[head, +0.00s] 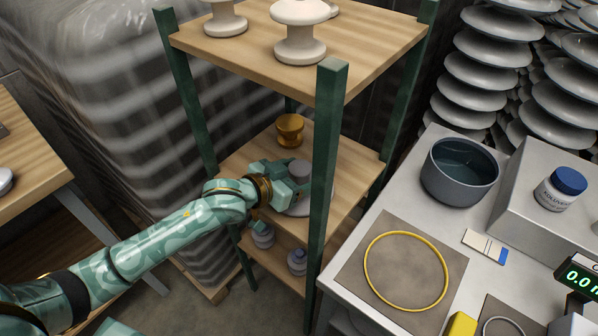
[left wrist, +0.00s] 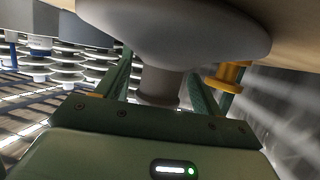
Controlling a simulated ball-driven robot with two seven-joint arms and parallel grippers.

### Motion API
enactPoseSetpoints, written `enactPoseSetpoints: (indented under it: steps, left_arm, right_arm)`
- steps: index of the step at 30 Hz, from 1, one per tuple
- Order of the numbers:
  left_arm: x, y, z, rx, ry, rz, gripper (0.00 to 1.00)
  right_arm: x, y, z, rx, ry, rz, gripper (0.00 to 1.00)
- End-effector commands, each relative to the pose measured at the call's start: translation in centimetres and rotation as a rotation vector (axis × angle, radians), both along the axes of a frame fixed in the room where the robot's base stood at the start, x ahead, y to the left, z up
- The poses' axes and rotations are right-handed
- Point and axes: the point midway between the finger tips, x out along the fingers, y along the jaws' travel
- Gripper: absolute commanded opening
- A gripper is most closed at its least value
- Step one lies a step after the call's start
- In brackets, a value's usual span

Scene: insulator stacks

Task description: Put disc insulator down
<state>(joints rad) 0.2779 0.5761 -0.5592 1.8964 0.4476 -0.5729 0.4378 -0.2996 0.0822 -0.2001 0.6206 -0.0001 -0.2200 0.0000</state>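A grey disc insulator (head: 299,170) is on the middle wooden shelf (head: 340,170) of the green-posted rack, partly hidden by my gripper and the front post. In the left wrist view its broad disc (left wrist: 175,30) fills the top, with its narrower cap (left wrist: 158,85) toward me. My left gripper (head: 283,178) reaches in from the left, with its fingers on either side of the cap. They look spread, with narrow gaps beside it. The disc seems to rest on the shelf, though its contact edge is partly hidden. My right gripper is not in view.
An ochre insulator (head: 290,129) stands behind on the same shelf. The front post (head: 327,170) is close right of my gripper. Cream insulators (head: 299,35) stand on the top shelf. A grey bench with a dark bowl (head: 459,170) and yellow ring (head: 367,272) is at right.

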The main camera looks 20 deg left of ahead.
Motion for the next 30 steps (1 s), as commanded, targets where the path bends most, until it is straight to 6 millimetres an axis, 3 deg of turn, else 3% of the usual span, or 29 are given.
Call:
enactPoseSetpoints:
  steps: [9,21,30]
  left_arm:
    - [-0.2,0.1,0.8,-0.002,0.0,-0.001,0.68]
    - [-7.5,4.1,4.0,0.001,0.0,0.0,0.68]
    - [-9.9,5.5,4.7,-0.001,0.0,0.0,0.68]
  right_arm:
    - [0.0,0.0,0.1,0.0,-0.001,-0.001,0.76]
    - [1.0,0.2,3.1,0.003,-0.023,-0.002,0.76]
    - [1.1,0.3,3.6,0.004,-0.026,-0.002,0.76]
